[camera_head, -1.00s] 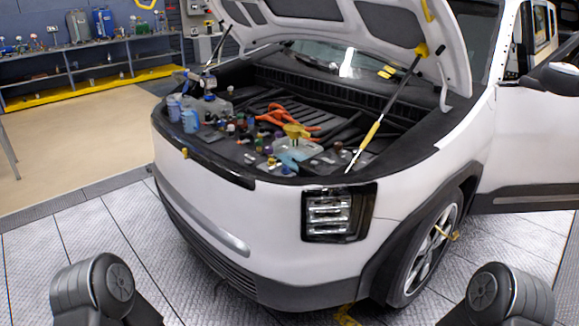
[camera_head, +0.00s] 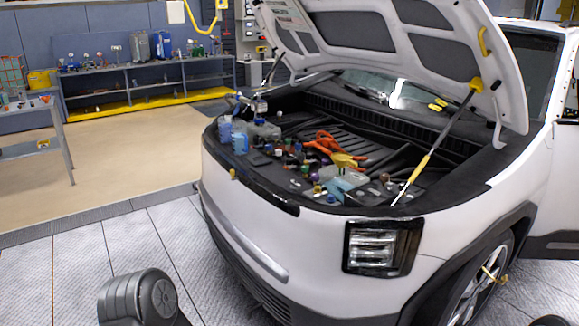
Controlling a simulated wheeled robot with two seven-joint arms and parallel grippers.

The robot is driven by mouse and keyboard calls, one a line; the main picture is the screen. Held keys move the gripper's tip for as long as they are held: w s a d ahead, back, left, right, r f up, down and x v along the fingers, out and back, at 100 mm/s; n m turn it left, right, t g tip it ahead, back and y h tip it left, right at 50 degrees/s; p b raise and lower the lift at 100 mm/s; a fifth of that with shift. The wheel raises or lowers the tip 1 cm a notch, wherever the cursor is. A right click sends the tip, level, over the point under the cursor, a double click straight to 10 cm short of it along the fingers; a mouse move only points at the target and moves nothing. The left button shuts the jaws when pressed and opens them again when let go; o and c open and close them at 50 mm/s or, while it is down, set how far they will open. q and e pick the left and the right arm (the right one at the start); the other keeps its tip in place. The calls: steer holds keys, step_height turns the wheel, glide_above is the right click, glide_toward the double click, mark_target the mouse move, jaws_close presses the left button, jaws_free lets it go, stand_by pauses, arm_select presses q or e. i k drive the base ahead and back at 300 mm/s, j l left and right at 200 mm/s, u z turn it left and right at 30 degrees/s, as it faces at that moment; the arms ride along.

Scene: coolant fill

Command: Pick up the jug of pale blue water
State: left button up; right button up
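Two small pale blue containers stand at the left front corner of the car's open engine bay, a left one (camera_head: 225,130) and a right one (camera_head: 240,143). A translucent pale blue container (camera_head: 343,183) with a yellow piece over it sits near the bay's front edge. I cannot tell at this size which of these is the jug of water. Neither gripper shows; only a dark joint of my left arm is at the lower left, well apart from the car.
The white car (camera_head: 300,240) has its hood (camera_head: 400,40) raised on a prop (camera_head: 440,135). Orange pliers-like tools (camera_head: 325,143) and several small caps lie in the bay. A shelf bench (camera_head: 150,80) stands behind at the left. The floor left of the car is clear.

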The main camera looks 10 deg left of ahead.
mark_target(238, 133)
steer(key=i+j+z, duration=0.15)
steer(key=j, duration=0.3)
steer(key=i+j+z, duration=0.15)
steer(key=j, duration=0.35)
steer(key=i+j+z, duration=0.2)
steer(key=j, duration=0.3)
steer(key=i+j+z, duration=0.15)
steer(key=j, duration=0.4)
steer(key=i+j+z, duration=0.15)
steer(key=j, duration=0.4)
steer(key=i+j+z, duration=0.15)
steer(key=j, duration=0.4)
